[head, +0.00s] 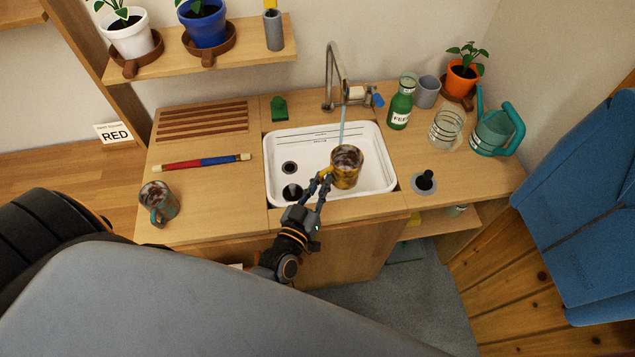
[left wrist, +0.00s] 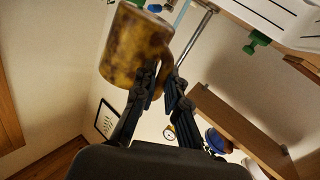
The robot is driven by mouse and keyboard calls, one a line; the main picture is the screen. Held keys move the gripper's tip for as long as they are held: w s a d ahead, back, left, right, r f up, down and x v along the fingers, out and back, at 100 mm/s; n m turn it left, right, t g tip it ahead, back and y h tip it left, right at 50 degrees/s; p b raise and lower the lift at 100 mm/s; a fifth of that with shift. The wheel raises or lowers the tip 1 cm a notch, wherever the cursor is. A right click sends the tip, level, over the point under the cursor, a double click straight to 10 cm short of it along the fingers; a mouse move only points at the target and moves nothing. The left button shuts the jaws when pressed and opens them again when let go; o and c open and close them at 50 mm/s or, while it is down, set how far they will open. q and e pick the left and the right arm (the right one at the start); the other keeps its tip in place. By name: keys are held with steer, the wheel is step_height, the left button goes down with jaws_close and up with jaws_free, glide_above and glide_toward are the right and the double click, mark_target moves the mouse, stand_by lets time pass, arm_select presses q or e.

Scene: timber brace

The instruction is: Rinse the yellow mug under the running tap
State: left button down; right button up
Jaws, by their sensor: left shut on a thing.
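The yellow mug (head: 346,172), blotched with brown stains, is held over the right part of the white sink (head: 272,160). My left gripper (head: 323,183) is shut on its handle. The left wrist view also shows the stained mug (left wrist: 132,50) and the gripper's fingers (left wrist: 160,88) at its handle. The tap (head: 330,75) stands behind the sink and is running. Its blue stream (head: 342,125) comes down at the mug's back rim; I cannot tell how much goes inside. My right gripper is not in view.
A stained teal mug (head: 160,203) stands on the counter at left, below a red-and-blue rod (head: 200,162) and a slatted board (head: 203,120). At right are a green bottle (head: 400,105), a glass jar (head: 446,128), a grey cup (head: 427,91) and a teal watering can (head: 492,131).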

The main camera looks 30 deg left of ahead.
arm_select(q)
steer(key=w+a+f+b, duration=0.2)
steer(key=w+a+b, duration=0.3)
steer(key=w, duration=0.5)
steer(key=shift+w+a+f, duration=0.2)
steer(key=shift+a, duration=0.9)
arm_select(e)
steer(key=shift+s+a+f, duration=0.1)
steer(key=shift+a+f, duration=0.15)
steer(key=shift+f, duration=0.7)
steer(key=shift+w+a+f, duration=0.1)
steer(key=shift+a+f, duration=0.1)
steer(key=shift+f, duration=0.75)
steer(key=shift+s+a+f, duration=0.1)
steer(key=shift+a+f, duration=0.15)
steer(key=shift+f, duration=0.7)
arm_select(q)
steer(key=shift+w+d, duration=0.1)
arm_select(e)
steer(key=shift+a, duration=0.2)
arm_select(q)
steer(key=shift+w+d, duration=0.25)
steer(key=shift+d, duration=0.2)
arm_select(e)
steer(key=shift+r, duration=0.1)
arm_select(q)
steer(key=shift+s+a, duration=0.1)
